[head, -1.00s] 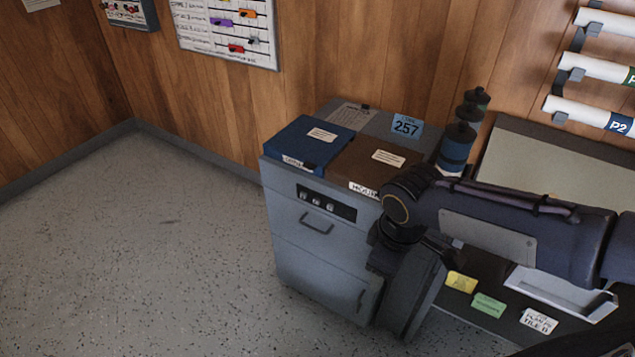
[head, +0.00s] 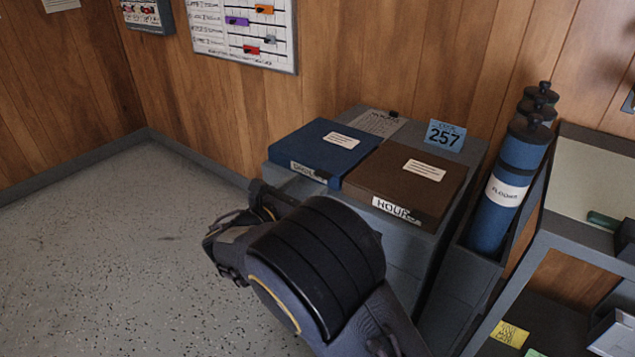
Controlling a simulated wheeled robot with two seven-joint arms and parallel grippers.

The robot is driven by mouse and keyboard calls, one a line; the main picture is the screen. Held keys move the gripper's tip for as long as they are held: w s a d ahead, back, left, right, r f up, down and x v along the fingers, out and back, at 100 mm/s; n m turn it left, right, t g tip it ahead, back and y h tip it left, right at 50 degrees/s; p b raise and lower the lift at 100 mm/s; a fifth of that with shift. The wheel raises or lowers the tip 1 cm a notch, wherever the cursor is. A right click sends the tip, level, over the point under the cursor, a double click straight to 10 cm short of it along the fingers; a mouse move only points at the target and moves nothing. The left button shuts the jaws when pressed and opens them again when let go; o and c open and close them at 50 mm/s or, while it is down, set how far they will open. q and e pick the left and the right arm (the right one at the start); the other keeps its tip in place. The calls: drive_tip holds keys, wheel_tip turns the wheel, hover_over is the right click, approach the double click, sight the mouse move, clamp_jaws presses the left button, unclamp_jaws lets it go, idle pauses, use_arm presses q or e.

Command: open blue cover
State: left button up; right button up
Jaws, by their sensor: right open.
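The blue cover (head: 323,148) lies flat and closed on top of the grey cabinet (head: 474,164), at its left side. It has a white label on top and a lettered label on its front edge. A brown cover (head: 407,183) lies closed beside it on the right. My right gripper (head: 212,241) is in front of the cabinet, to the left and below the blue cover, apart from it. It is open, and no object shows in it. My right forearm hides most of the cabinet's front. My left gripper is not in view.
Blue tubes (head: 504,190) with black caps stand in a holder right of the cabinet. A blue 257 card (head: 444,135) stands at the cabinet's back. A grey bench (head: 574,235) is at the right. The floor (head: 110,240) at left is clear.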

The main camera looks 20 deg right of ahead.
sight(320, 176)
drive_tip(key=shift+b+x, duration=0.3)
drive_tip(key=shift+x, duration=1.9)
